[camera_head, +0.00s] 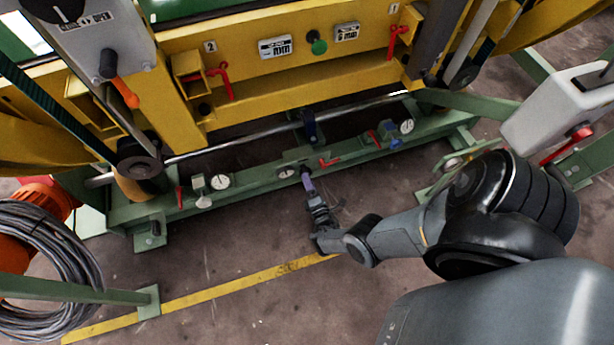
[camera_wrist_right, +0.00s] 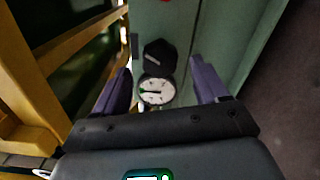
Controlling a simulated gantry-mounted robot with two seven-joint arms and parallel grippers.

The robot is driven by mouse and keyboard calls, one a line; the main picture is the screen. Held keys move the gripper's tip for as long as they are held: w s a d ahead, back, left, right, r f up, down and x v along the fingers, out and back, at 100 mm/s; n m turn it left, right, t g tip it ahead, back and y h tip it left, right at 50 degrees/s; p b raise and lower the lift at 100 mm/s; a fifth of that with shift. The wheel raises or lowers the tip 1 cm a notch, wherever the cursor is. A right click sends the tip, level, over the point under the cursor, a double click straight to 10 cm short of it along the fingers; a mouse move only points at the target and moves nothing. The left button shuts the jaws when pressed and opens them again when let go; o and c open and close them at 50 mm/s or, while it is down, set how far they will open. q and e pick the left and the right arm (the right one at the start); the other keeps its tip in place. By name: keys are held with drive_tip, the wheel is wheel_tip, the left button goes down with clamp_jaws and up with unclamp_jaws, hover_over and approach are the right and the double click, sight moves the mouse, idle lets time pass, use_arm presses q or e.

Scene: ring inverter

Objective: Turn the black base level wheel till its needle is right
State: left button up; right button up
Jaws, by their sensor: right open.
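The black base level wheel (camera_wrist_right: 160,55) is in the right wrist view, between my two purple fingertips. Just below it there is its round white dial (camera_wrist_right: 156,90) with a green mark and a dark needle; the needle's exact reading is too small to tell. My right gripper (camera_wrist_right: 161,66) is open, one finger on each side of the wheel, with gaps on both sides. In the head view this dial (camera_head: 286,173) sits mid-way along the green base beam, and my right gripper (camera_head: 308,184) reaches it from the front. There my fingers largely hide the wheel. My left gripper is not in view.
The green beam (camera_head: 248,184) carries other dials, at its left (camera_head: 220,181) and right (camera_head: 407,126), and red levers (camera_head: 330,162). The yellow frame (camera_head: 260,105) stands behind. A cable coil (camera_head: 45,262) lies at left.

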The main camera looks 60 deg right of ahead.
drive_tip(key=p+v, duration=0.1)
drive_tip(key=v, duration=0.7)
